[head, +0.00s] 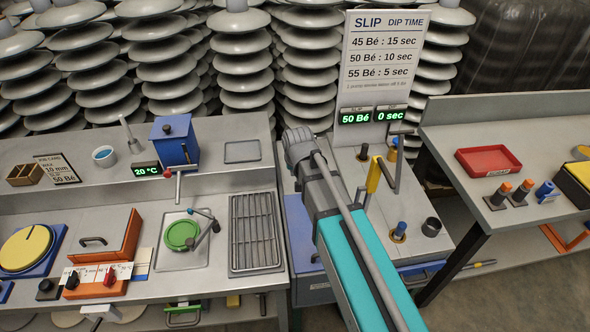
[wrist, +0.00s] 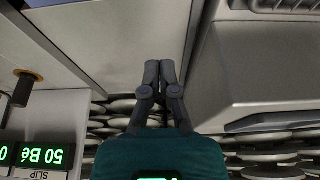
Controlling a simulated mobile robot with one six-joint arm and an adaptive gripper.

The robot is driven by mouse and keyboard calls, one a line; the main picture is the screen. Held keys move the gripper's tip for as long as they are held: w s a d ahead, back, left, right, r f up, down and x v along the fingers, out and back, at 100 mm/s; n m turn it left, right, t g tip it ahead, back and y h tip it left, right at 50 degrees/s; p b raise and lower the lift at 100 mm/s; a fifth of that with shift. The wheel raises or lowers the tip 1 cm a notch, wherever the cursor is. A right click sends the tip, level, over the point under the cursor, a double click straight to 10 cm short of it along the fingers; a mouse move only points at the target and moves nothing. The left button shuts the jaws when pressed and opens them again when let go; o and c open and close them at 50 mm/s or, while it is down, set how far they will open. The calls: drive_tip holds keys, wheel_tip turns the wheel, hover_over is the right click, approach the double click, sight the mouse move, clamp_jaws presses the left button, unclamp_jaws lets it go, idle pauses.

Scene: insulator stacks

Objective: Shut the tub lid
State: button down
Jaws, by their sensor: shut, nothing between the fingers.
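Contact cannot be told. In the head view my arm's far end is over the gap, and its fingertips are not clear.
Insulator stacks (head: 245,60) stand close behind the benches. The sign (head: 385,55), the lit display (head: 372,117) and a yellow lever (head: 373,175) are right of my arm.

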drive_tip(key=shift+p+v, duration=0.75)
drive_tip(key=shift+v, duration=0.35)
